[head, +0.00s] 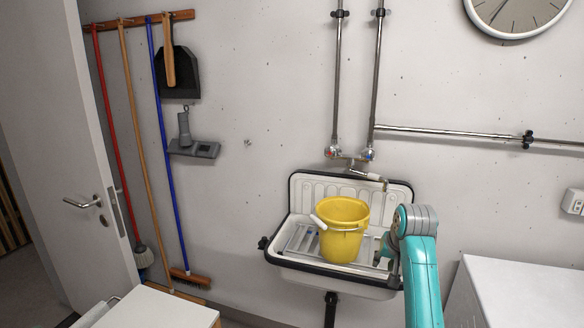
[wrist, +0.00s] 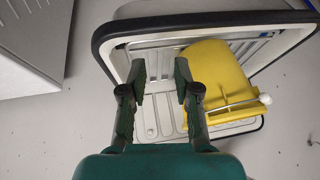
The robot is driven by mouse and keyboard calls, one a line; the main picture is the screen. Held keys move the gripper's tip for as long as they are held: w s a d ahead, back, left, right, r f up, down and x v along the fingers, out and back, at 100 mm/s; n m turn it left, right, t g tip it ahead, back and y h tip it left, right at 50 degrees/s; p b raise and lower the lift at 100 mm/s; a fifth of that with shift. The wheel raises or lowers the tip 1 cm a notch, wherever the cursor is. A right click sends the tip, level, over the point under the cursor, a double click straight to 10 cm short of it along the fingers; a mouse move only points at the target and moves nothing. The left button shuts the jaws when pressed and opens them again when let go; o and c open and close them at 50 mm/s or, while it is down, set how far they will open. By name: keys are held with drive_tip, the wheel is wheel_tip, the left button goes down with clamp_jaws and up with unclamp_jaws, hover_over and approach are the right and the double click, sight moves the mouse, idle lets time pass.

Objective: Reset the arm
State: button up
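My arm (head: 421,270) is teal and reaches up from the bottom right in the head view, with its bent end at the right side of the white sink. My gripper (wrist: 158,72) shows in the wrist view with its two dark fingers apart and nothing between them. In the head view the fingers are mostly hidden behind the arm. A yellow bucket (head: 341,236) stands upright in the sink, left of my gripper; in the wrist view the bucket (wrist: 215,75) is right of the fingers. I cannot tell how far the fingers are from it.
The wall sink (head: 292,196) has a dark rim, with taps (head: 350,154) and pipes above. A white appliance top (head: 520,290) is at the right. A white surface (head: 160,308) is at the lower left. Brooms (head: 165,150) hang by an open door (head: 60,130).

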drive_tip(key=s+a+f+t, duration=0.2)
drive_tip(key=s+f, duration=0.7)
drive_tip(key=f, duration=0.4)
drive_tip(key=s+a+f+t, duration=0.1)
drive_tip(key=s+a+f, duration=0.1)
drive_tip(key=s+f, duration=0.9)
drive_tip(key=s+a+f+n+t, duration=0.1)
drive_tip(key=s+f, duration=0.2)
drive_tip(key=s, duration=0.5)
drive_tip(key=s+a+f+n+t, duration=0.1)
drive_tip(key=s+f, duration=0.2)
drive_tip(key=s, duration=0.6)
drive_tip(key=s+r+t, duration=0.1)
drive_tip(key=s+r, duration=0.5)
drive_tip(key=s, duration=0.3)
drive_tip(key=s+r+t, duration=0.1)
drive_tip(key=s+r, duration=0.5)
drive_tip(key=s, duration=0.2)
drive_tip(key=s+r+n+t, duration=0.1)
drive_tip(key=s+r+t, duration=0.1)
drive_tip(key=s+r, duration=0.4)
drive_tip(key=s+a, duration=0.1)
drive_tip(key=s, duration=0.2)
drive_tip(key=shift+s, duration=0.3)
